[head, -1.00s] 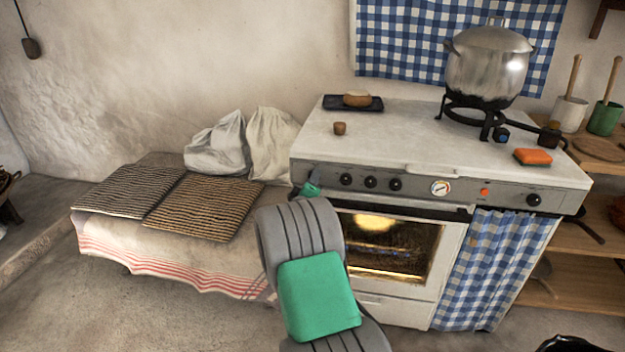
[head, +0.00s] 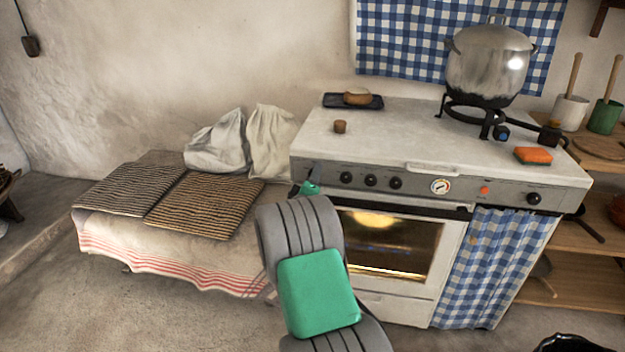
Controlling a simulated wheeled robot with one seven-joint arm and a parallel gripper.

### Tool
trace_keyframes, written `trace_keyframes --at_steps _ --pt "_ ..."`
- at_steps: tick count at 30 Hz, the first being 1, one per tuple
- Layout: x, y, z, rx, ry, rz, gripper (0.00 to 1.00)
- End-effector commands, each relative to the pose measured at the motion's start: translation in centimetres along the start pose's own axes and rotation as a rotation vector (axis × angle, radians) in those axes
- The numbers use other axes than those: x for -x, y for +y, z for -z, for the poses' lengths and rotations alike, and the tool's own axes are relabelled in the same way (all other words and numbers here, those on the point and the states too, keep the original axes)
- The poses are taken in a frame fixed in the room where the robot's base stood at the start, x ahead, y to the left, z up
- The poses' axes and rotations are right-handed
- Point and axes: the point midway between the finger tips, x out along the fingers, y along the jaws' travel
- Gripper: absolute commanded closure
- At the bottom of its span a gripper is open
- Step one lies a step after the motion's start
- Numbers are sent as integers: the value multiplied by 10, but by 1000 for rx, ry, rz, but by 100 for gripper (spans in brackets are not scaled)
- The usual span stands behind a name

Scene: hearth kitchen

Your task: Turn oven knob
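The white oven (head: 455,236) stands right of centre with its door shut and a warm glow behind the glass (head: 395,245). Its grey front panel carries three black knobs in a row, the left knob (head: 346,178), the middle knob (head: 371,180) and the right knob (head: 395,183). Another black knob (head: 534,198) sits at the panel's far right, past a round dial (head: 440,186) and an orange light (head: 484,190). My gripper (head: 312,180) is at the panel's left end, left of the three knobs, mostly hidden behind my grey and green arm. Its fingers are too small to read.
A large pot (head: 489,66) stands on a black burner on the stove top. A dark tray (head: 334,101), a small brown cup (head: 340,127) and an orange sponge (head: 533,155) also lie there. A low bench with striped mats (head: 205,205) and sacks (head: 270,142) is left of the oven.

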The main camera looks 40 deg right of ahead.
Motion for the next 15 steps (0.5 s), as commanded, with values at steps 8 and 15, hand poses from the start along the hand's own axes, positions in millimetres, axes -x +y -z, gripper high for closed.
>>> trace_keyframes --at_steps 8,15 --pt "25 0 2 1 2 2 43" --pt "70 0 1 1 2 1 43"
